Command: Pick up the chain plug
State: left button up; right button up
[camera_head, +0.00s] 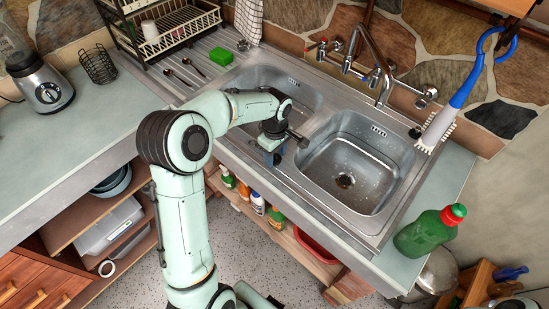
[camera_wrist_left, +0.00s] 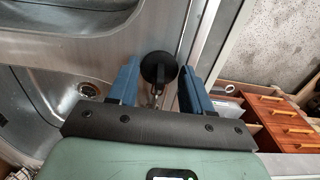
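The chain plug (camera_wrist_left: 157,66), a round black disc with a short metal chain or shank below it, shows in the left wrist view, on or over the steel sink edge. My left gripper (camera_wrist_left: 160,74) is open, with its blue fingers on either side of the plug. I see gaps on both sides, so contact is not visible. In the head view my left gripper (camera_head: 272,152) points down at the front edge of the sink unit (camera_head: 300,158), near the divider between the basins. The plug is not clear there. My right gripper is not in view.
The right basin (camera_head: 360,165) has a drain, and the faucet (camera_head: 375,70) stands behind. A green bottle (camera_head: 428,232) stands on the counter at right. A green sponge (camera_head: 221,56), spoons and a dish rack (camera_head: 165,30) are at back left. Bottles stand on the shelf below.

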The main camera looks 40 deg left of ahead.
pick_arm(q)
jog(key=c, duration=0.5)
jog(key=shift+r, duration=0.1)
